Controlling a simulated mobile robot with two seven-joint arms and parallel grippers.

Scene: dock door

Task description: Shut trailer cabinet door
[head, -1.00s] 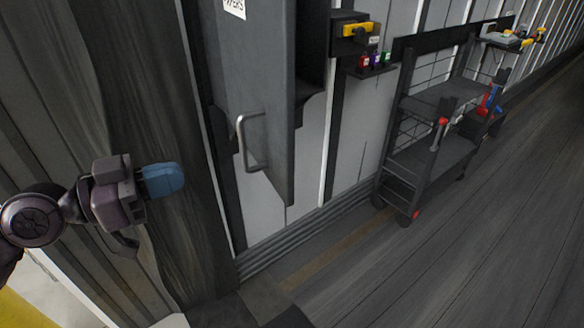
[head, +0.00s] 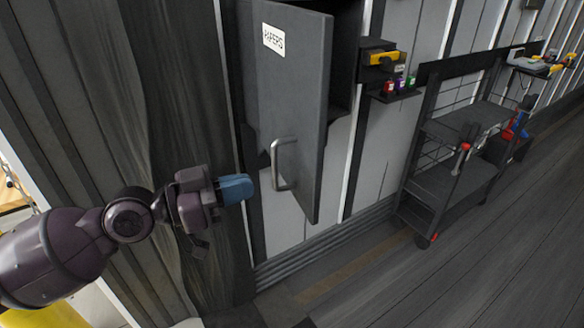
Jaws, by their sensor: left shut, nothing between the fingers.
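The cabinet door (head: 292,100) is a dark grey panel with a "PAPERS" label and a metal bar handle (head: 283,163). It stands ajar, swung out from the wall cabinet (head: 346,60), whose dark inside shows at the door's right edge. My left gripper (head: 236,189) is shut and empty, its blue fingertips pointing right. In the picture it is just left of the door's lower part and the handle, with a gap between. I cannot tell its depth relative to the door. My right gripper is out of view.
Right of the cabinet is a wall holder with a yellow-handled tool (head: 384,58) above a small shelf of coloured padlocks (head: 400,85). A dark shelf cart (head: 455,180) stands farther right. The plank floor (head: 440,275) in front is clear. A dark curtain-like strip (head: 185,110) hangs at left.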

